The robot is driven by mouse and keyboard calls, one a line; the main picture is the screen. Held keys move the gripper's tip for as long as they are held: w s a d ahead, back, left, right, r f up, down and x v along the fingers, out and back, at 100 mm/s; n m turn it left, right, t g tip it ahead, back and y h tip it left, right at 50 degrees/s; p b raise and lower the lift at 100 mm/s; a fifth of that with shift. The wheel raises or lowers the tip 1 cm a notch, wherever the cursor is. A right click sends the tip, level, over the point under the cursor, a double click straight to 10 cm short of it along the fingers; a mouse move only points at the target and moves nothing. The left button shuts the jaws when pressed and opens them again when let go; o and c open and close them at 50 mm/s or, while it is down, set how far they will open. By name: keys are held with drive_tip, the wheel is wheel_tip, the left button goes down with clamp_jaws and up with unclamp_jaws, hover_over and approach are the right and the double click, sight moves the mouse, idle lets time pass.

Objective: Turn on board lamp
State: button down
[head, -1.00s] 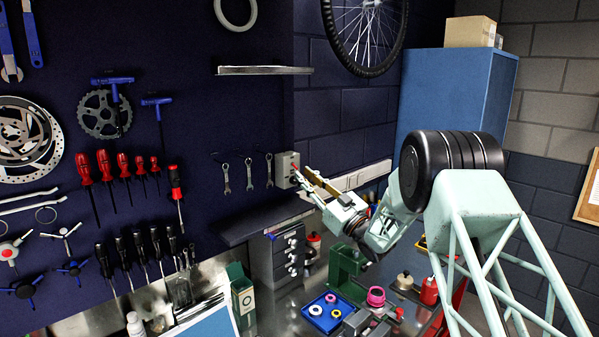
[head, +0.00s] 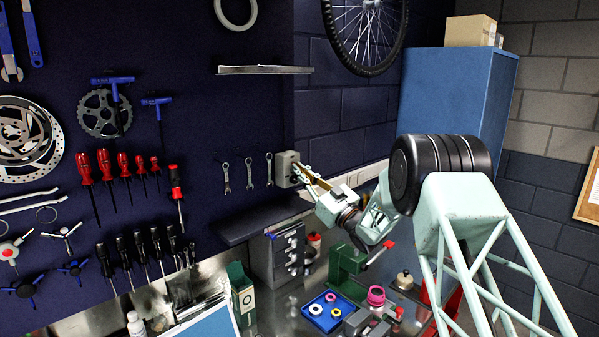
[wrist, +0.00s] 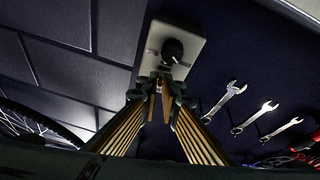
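The grey switch box (head: 285,169) is mounted on the dark board at its right edge, just right of the hanging wrenches. In the wrist view, the box (wrist: 178,42) has a round black knob (wrist: 172,50) on its pale face. My gripper (head: 299,170) reaches to the box from the right. In the wrist view, the fingertips (wrist: 159,88) are close together below the knob, over the lower edge of the box. A narrow gap shows between them, with a small reddish spot there. Contact cannot be made out. No lamp is clearly identifiable.
Three wrenches (head: 248,172) hang just left of the box. A dark shelf (head: 250,221) is below it, above a small drawer unit (head: 287,254). A bicycle wheel (head: 364,28) hangs above right. The blue tray (head: 325,311) stands on the bench below.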

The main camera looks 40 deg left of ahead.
drive_tip(key=shift+d+r+h, duration=0.1)
drive_tip(key=shift+r+h, duration=0.15)
drive_tip(key=shift+h, duration=0.25)
drive_tip(key=shift+r+g+h+p, duration=0.3)
drive_tip(key=shift+r+h+p, duration=0.15)
drive_tip(key=shift+h+p, duration=0.75)
drive_tip(key=shift+d+r+h+p, duration=0.15)
drive_tip(key=shift+h+p, duration=0.15)
drive_tip(key=shift+p, duration=0.5)
drive_tip(key=h+p, duration=0.2)
drive_tip(key=p, duration=0.3)
drive_tip(key=r+h+p, duration=0.1)
drive_tip(key=h+p, duration=0.1)
drive_tip(key=p, duration=0.3)
drive_tip(key=shift+a+r+g, duration=0.2)
drive_tip(key=shift+r+g, duration=0.1)
drive_tip(key=shift+h+p, duration=1.1)
drive_tip(key=shift+p, duration=0.2)
drive_tip(key=c, duration=2.9)
unclamp_jaws()
drive_tip(key=shift+r, duration=0.1)
drive_tip(key=shift+o, duration=0.2)
drive_tip(key=shift+a, duration=0.1)
drive_tip(key=shift+r, duration=0.15)
